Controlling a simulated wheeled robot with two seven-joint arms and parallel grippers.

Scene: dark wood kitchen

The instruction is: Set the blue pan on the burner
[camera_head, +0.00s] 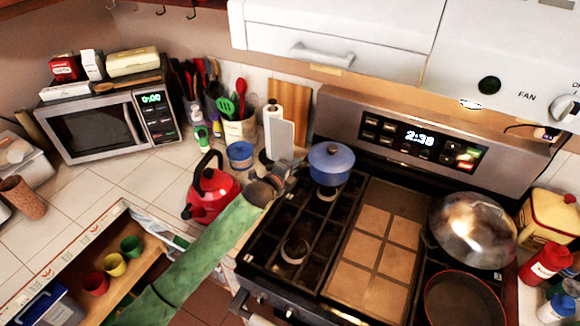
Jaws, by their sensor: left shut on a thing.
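The blue pan (332,168), with a blue lid and a dark knob, is upright over the back left burner (326,193) of the stove. I cannot tell whether its base touches the grate. My left gripper (294,172) reaches in from the left at the end of my green arm. It is shut at the pan's left side, on what seems to be its handle; the fingers and handle are hard to make out. The front left burner (295,250) is bare. My right gripper is not in view.
A red kettle (211,188) stands just left of my arm. A large metal lidded pan (471,231) and a red-rimmed pan (462,300) occupy the right burners. A tiled griddle (375,250) lies mid-stove. An open drawer (60,262) holds colored cups.

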